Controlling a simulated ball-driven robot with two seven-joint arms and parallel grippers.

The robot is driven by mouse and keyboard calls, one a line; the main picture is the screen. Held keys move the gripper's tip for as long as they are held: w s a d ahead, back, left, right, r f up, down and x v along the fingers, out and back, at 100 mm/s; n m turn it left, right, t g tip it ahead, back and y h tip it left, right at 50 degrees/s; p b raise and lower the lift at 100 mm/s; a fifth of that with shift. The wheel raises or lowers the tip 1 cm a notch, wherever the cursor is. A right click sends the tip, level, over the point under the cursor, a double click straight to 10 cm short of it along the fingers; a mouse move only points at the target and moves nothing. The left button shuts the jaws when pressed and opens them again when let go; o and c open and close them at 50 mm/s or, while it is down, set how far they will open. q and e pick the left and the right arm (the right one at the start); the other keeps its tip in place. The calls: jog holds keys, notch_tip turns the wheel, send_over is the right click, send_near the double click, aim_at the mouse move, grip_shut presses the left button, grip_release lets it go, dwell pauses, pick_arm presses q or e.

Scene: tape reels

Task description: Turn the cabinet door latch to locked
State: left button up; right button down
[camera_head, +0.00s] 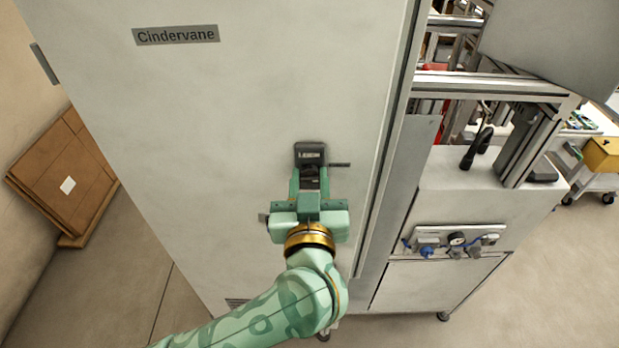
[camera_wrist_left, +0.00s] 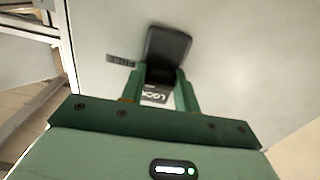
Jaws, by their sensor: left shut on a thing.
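The cabinet door (camera_head: 230,110) is a large pale grey panel in front of me, and it looks closed. Its dark grey latch (camera_head: 310,149) is near the door's right side, and it also shows in the left wrist view (camera_wrist_left: 168,45). My left gripper (camera_head: 310,176) is shut on the latch, with one green finger on each side of it. In the wrist view, the LOCK label (camera_wrist_left: 155,95) lies between the fingers, in line with the latch. The small FREE label (camera_wrist_left: 120,60) is off to one side. The fingers partly hide the latch. My right gripper is out of view.
A Cindervane nameplate (camera_head: 176,35) is on the upper door. Floor is clear at the lower right.

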pick_arm(q)
jog(key=n+p, duration=0.3)
jog(key=shift+r, duration=0.15)
jog(key=n+p, duration=0.2)
jog(key=n, duration=0.1)
jog(key=shift+d, duration=0.1)
jog(key=n+p, duration=0.1)
jog(key=n, duration=0.1)
jog(key=shift+n, duration=0.4)
jog(key=n+p, duration=0.1)
jog(key=n, duration=0.2)
jog(key=shift+d+n, duration=0.1)
jog(key=shift+n, duration=0.3)
jog(key=n, duration=0.4)
jog(key=shift+n, duration=0.3)
jog(key=o, duration=0.9)
jog(key=shift+w, duration=0.1)
jog(key=shift+o, duration=0.2)
